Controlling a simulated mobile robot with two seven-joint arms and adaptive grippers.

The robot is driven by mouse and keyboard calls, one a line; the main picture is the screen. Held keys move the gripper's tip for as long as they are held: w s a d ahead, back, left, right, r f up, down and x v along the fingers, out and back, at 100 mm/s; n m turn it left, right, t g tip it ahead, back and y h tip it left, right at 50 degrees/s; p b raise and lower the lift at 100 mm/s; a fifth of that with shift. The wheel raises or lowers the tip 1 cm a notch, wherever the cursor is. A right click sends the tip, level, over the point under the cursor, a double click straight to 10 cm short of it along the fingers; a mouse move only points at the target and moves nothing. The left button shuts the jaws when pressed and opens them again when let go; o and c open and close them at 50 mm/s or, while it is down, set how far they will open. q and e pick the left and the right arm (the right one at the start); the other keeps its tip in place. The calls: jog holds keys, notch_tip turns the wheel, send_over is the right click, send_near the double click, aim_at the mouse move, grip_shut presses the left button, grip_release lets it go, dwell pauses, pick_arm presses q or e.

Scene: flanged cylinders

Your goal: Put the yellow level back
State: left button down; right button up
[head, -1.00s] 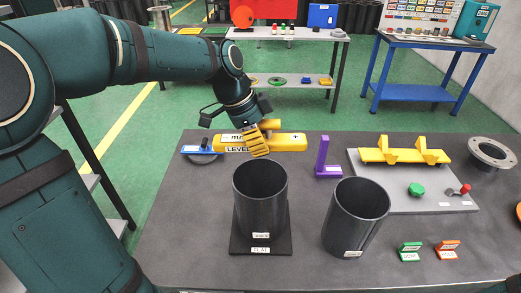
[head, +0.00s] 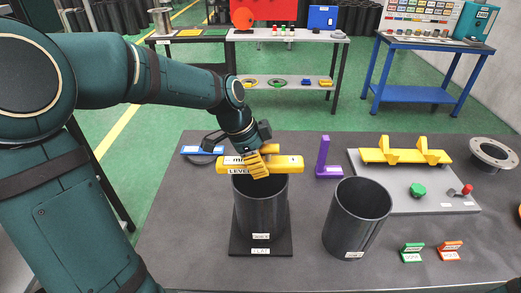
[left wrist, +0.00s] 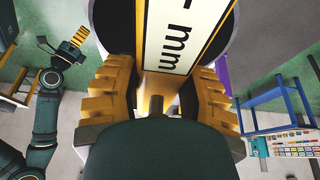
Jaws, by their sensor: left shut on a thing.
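The yellow level (head: 287,163) is a long bar with a white label. My left gripper (head: 257,166) is shut on its middle. The level lies crosswise at the rim of the dark grey cylinder (head: 260,210) on the black square plate (head: 240,246); I cannot tell if it touches. In the left wrist view the level's label (left wrist: 182,40) shows between the ridged yellow fingers (left wrist: 158,95). A yellow stand with two upright brackets (head: 405,157) is on the grey board (head: 400,200) at the right. Another arm's yellow gripper (left wrist: 80,36), seemingly my right, shows in the left wrist view; its opening is unclear.
A second dark cylinder (head: 355,225) stands to the right. A purple upright block (head: 323,160) is behind it. A green knob (head: 417,190) and red-handled part (head: 466,190) sit on the board. A flanged ring (head: 492,153) lies at far right. The table's left front is clear.

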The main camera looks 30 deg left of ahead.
pick_arm(q)
jog(key=shift+f, duration=1.05)
jog(key=shift+f, duration=0.2)
jog(key=c, duration=0.5)
grip_release()
jog(key=v, duration=0.7)
jog(key=p+v, duration=0.1)
jog(key=v, duration=0.5)
jog(key=shift+s+a+r+p, duration=0.2)
jog(key=shift+s+r+p, duration=0.1)
